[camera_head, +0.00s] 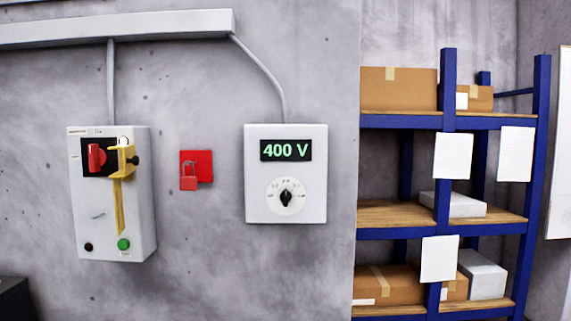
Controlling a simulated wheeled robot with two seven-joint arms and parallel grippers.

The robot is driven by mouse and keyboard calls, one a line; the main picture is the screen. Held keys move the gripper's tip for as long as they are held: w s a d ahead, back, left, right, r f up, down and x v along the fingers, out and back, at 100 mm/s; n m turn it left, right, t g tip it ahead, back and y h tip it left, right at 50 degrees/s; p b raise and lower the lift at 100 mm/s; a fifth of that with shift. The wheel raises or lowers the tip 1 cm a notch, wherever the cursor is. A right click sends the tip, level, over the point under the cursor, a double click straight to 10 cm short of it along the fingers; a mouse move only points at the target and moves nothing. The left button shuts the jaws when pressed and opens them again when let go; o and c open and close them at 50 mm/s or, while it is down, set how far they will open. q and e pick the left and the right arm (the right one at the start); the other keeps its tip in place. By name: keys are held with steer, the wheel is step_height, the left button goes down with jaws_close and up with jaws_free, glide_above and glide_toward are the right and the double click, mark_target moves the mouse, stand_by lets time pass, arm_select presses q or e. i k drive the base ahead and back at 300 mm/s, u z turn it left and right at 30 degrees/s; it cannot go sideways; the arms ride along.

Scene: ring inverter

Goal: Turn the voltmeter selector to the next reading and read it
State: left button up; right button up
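The voltmeter (235,205) is a pale grey box on the concrete wall, near the middle of the head view. Its dark display (286,150) reads "400 V" in green. Below the display is the selector, a black knob (286,198) on a round white dial (299,205) with small marks around it. The knob looks close to upright; the marks are too small to read. Neither of my grippers is in view, and nothing touches the knob.
Left of the voltmeter, a red padlock (189,183) hangs on a red plate (204,160). Further left is a switch box (85,215) with a red handle (97,157) and a yellow bracket (120,205). A blue shelf rack (447,85) with boxes stands at right.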

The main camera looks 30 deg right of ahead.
mark_target(286, 195)
steer(key=z, duration=0.75)
steer(key=i, duration=0.4)
steer(key=z, duration=0.3)
